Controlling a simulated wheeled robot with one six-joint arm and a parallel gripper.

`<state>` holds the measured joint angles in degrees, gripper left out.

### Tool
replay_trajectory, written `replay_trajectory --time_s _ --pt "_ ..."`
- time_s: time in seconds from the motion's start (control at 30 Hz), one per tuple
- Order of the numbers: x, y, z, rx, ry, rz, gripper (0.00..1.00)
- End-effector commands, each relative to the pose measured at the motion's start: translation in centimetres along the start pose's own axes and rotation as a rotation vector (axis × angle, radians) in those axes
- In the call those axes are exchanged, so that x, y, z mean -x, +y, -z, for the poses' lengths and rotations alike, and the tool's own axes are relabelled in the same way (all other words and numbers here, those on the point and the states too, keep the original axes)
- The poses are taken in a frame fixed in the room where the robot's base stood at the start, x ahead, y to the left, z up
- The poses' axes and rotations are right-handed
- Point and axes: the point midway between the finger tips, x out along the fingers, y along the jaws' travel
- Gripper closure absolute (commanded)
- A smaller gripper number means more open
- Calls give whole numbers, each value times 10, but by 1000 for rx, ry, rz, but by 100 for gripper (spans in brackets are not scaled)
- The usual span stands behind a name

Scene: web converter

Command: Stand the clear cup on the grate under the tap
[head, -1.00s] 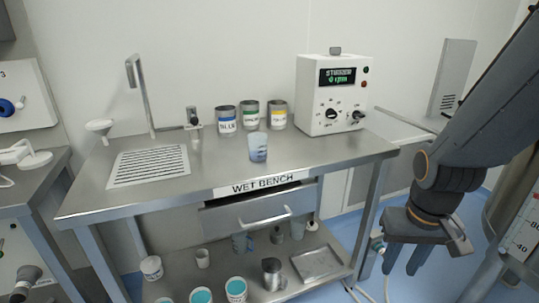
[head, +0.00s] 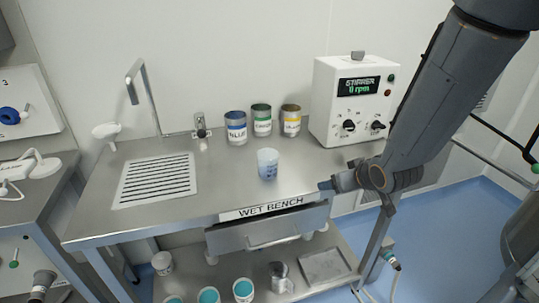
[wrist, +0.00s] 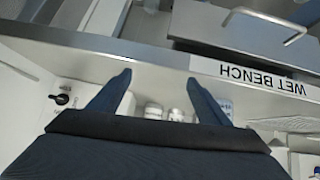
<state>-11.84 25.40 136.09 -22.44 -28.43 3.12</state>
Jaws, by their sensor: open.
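The clear cup (head: 267,163), bluish and see-through with markings, stands upright on the steel bench right of the middle. The slotted grate (head: 155,180) is set in the bench top at the left, bare. The tap (head: 137,85) rises behind it, its spout bent over toward the grate. My gripper (head: 327,185) is over the bench's front edge, to the right of the cup and apart from it. In the wrist view my gripper (wrist: 158,77) is open with nothing between its fingers; the cup (wrist: 224,104) shows partly, beside the right finger.
Blue, green and yellow labelled cans (head: 262,121) stand behind the cup. A white stirrer box (head: 350,100) stands at the back right. The bench between cup and grate is clear. Several containers sit on the lower shelf.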

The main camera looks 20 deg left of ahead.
Motion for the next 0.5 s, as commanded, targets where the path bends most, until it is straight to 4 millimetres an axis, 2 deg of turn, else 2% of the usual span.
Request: replay_trajectory --time_s 0.03,0.1,0.3,0.4,0.5 --pt "-9 -20 12 33 57 49 29" --pt "-23 -47 27 73 143 118 29" --pt "-36 -115 55 133 342 302 29" --pt "-36 -135 62 142 400 358 29" --pt "-37 -145 66 146 426 386 29"
